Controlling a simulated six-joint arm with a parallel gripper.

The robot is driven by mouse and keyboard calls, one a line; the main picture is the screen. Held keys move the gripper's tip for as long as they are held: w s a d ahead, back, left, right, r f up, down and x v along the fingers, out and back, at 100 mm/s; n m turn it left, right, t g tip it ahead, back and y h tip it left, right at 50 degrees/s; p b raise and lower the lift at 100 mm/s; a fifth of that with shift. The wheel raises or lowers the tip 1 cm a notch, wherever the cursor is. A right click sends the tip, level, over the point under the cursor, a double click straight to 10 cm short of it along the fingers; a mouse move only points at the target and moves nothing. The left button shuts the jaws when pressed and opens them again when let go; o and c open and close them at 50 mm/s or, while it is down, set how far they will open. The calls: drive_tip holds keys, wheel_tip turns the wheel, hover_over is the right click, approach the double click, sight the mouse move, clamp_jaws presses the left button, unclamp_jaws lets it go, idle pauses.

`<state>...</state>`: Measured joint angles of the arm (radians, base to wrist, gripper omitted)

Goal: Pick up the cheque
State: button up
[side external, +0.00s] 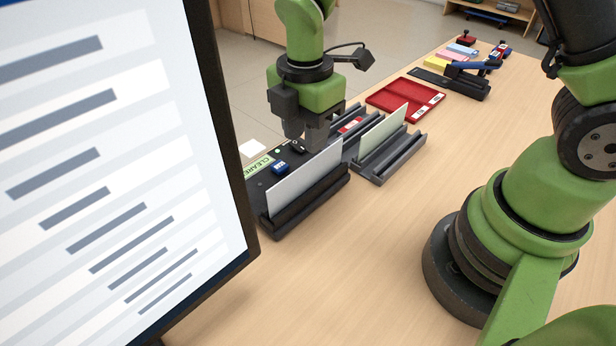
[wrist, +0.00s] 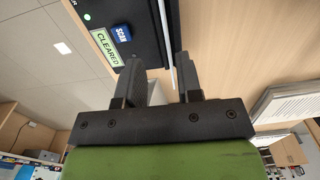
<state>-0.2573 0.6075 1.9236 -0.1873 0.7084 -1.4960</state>
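A white sheet (side external: 305,184), seemingly the cheque, stands on edge in the slot of a black scanner (side external: 310,207) in the side view. In the wrist view its thin white edge (wrist: 165,45) runs upward from between my fingers. A pale green sheet (side external: 384,134) stands in a grey rack (side external: 392,165); I cannot tell for certain which sheet is the cheque. My gripper (side external: 305,140) points down behind the white sheet's far end, its fingertips partly hidden. In the wrist view my gripper (wrist: 160,65) is open, its fingers apart on either side of the sheet's edge.
The scanner has a blue SCAN button (side external: 279,168) and a CLEARED label (side external: 259,166). A red tray (side external: 390,98) and a black stand (side external: 455,82) lie farther back. A large monitor (side external: 110,170) fills the left. The front counter (side external: 350,270) is clear.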

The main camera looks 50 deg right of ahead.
sight(308, 175)
wheel_tip(308, 175, down, 3)
drive_tip(key=shift+s+f, duration=0.1)
drive_tip(key=f, duration=0.5)
drive_tip(key=shift+s+a, duration=0.15)
drive_tip(key=shift+s, duration=0.15)
drive_tip(key=shift+c, duration=0.2)
clamp_jaws()
